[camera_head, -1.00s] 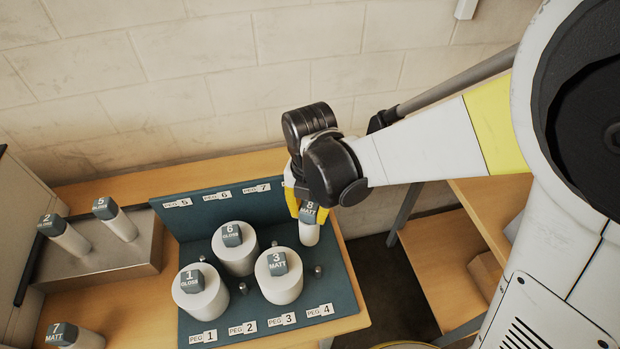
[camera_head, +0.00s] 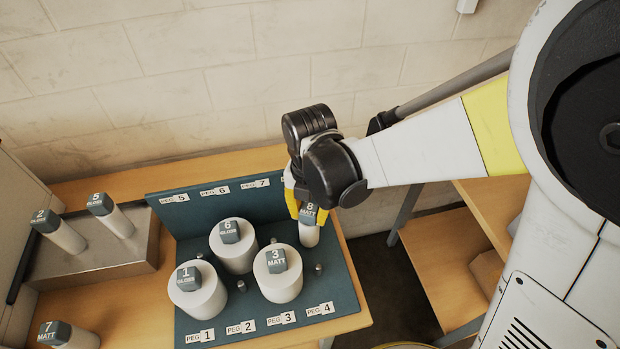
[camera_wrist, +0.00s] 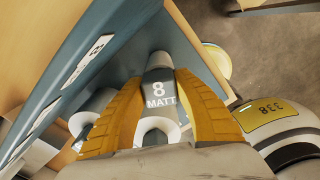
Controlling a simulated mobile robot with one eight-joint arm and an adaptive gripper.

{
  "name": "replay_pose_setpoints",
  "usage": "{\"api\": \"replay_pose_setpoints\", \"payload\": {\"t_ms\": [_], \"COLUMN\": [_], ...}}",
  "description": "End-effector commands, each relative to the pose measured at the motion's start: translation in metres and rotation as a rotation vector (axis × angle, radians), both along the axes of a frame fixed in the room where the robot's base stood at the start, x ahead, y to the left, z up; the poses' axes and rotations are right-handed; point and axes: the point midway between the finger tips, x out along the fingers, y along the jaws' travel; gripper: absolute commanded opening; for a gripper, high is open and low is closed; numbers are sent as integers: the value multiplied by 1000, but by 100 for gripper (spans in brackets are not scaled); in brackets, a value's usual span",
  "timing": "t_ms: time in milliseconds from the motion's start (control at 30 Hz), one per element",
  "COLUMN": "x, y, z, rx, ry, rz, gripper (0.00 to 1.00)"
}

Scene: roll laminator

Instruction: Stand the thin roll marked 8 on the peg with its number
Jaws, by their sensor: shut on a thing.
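The thin white roll marked 8 MATT (camera_head: 309,235) is upright over the back right corner of the teal peg board (camera_head: 345,292). My gripper (camera_head: 306,208) is shut on its grey cap from above. In the wrist view my yellow fingers (camera_wrist: 163,112) sit either side of the cap marked 8 MATT (camera_wrist: 160,88). The roll's lower end is near or at the board. I cannot tell whether it is around a peg, as no peg shows under it. The back row labels read 5, 6 and 7, and the label to their right is mostly hidden by my gripper.
Bare pegs show at peg 2 (camera_head: 241,286) and peg 4 (camera_head: 319,268).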

Motion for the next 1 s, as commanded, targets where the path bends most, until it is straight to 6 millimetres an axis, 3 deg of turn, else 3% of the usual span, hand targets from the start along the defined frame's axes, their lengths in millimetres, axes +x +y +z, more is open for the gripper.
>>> {"api": "replay_pose_setpoints", "payload": {"t_ms": [467,500,567,1000], "x": [0,0,0,0], "y": [0,0,0,0], "z": [-8,-8,-8,-2], "rx": [0,0,0,0], "ry": [0,0,0,0], "rz": [0,0,0,0], "gripper": [0,37,55,56]}}
